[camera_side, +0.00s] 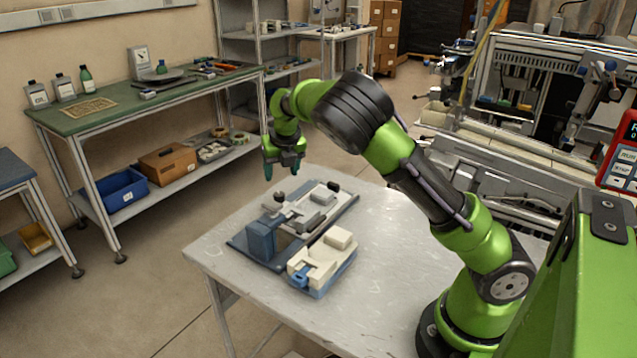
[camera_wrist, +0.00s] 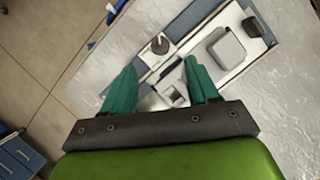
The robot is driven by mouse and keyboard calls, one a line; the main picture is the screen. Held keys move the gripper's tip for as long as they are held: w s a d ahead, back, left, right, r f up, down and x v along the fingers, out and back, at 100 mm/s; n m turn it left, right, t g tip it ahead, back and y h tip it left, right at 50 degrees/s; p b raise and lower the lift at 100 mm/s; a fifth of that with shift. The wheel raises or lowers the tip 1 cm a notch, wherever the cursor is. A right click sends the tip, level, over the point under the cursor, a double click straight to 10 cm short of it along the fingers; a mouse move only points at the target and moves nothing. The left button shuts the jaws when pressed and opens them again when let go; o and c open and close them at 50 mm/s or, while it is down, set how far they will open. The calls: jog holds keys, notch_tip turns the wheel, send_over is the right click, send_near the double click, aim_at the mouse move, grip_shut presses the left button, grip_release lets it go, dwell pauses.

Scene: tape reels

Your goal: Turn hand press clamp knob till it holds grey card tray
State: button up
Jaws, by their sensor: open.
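The hand press stands on a dark blue base plate (camera_side: 243,247) on the table, with a blue upright block (camera_side: 262,241) at its near left end. A round black knob (camera_side: 280,197) sits on its left side and also shows in the wrist view (camera_wrist: 160,45). A grey rounded piece (camera_wrist: 226,47), apparently the card tray, lies on the plate and shows in the side view (camera_side: 322,197). My gripper (camera_side: 283,172) is open and empty above the knob, pointing down. In the wrist view its green fingers (camera_wrist: 160,65) are apart, with the knob just beyond their tips. Whether the clamp touches the tray is unclear.
A cream and blue device (camera_side: 322,262) stands close in front of the press. A second black part (camera_side: 333,186) stands at the plate's far end. The table (camera_side: 385,255) is bare to the right. A green-topped bench (camera_side: 110,105) stands behind left.

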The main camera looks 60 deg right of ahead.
jog(key=v, duration=0.7)
jog(key=shift+r, duration=0.25)
jog(key=shift+s+a, duration=0.1)
jog(key=shift+s, duration=0.05)
